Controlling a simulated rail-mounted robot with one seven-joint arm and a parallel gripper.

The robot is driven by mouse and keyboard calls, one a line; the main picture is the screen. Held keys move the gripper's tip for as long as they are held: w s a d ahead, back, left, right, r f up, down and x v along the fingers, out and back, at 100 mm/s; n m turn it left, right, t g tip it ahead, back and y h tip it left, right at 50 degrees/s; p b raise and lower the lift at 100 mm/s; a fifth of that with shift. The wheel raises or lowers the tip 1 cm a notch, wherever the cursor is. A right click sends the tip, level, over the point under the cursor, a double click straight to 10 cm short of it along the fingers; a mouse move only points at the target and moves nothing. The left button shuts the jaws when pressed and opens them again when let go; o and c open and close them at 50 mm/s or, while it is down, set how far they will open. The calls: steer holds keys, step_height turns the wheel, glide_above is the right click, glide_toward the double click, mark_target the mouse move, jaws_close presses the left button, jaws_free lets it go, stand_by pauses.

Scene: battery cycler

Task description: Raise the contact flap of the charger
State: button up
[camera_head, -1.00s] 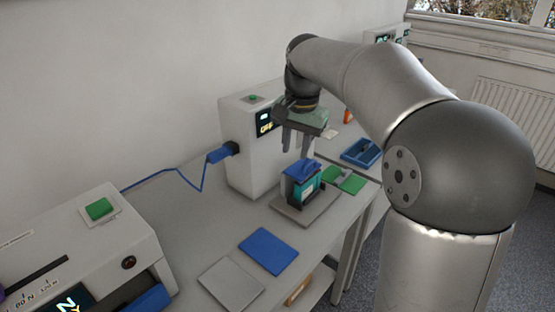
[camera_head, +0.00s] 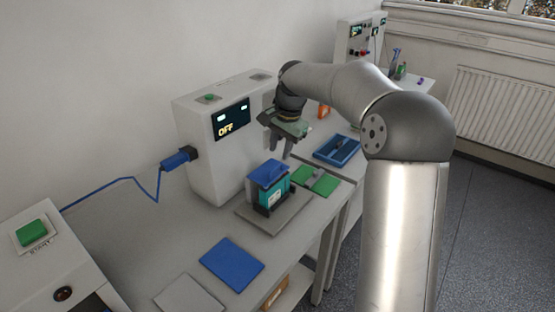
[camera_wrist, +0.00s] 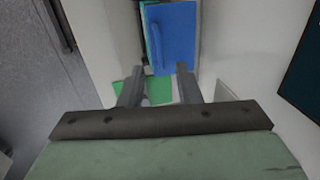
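The charger cradle has a grey base plate (camera_head: 285,220) on the bench, in front of a white box. A teal battery (camera_head: 277,193) stands upright in it. The blue contact flap (camera_head: 268,172) lies over the battery's top and looks lowered. In the wrist view, the flap (camera_wrist: 178,35) shows beyond the fingertips, with a raised ridge along its left side. My gripper (camera_head: 281,148) is open and empty, fingers pointing down, above and slightly right of the flap. In the wrist view, its two fingers (camera_wrist: 159,88) are apart with nothing between them.
The white box (camera_head: 205,165) with an OFF display (camera_head: 231,119) stands close behind the cradle. A blue cable plug (camera_head: 177,160) enters its left side. A green pad (camera_head: 322,183) and blue tray (camera_head: 345,150) lie to the right. A blue mat (camera_head: 232,263) lies in front.

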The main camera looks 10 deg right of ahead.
mark_target(277, 166)
steer(key=f, duration=0.5)
steer(key=shift+w+a, duration=0.3)
steer(key=shift+w, duration=0.1)
jaws_close()
